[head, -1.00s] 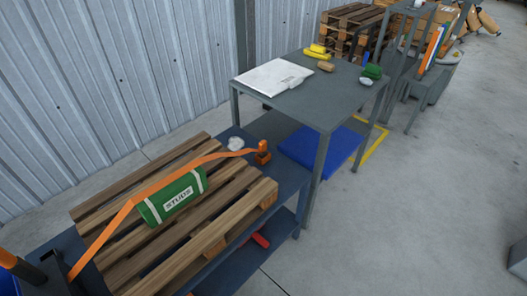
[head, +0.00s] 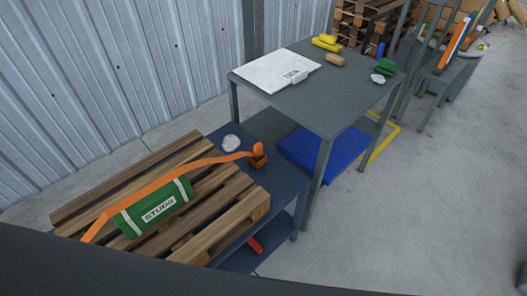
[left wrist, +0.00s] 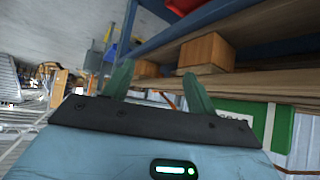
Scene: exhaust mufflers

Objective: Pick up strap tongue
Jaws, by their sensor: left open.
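An orange strap (head: 160,186) runs over a green roll labelled STUDS (head: 155,207) on a wooden pallet (head: 225,225) in the head view. Its far end reaches an orange block-like piece (head: 259,155) at the right end of the blue bench; I cannot clearly make out the tongue there. The strap's near end is hidden behind a dark shape at the bottom. In the left wrist view my left gripper (left wrist: 160,87) is open, its two green fingers apart and apparently empty, near the pallet's edge. The green roll (left wrist: 240,115) shows beyond the right finger. My right gripper is not in view.
A grey table (head: 320,95) stands beyond the bench, with a white sheet (head: 272,72) and small coloured items on it. A crumpled white lump (head: 231,143) lies beside the pallet. A corrugated wall (head: 110,70) is behind.

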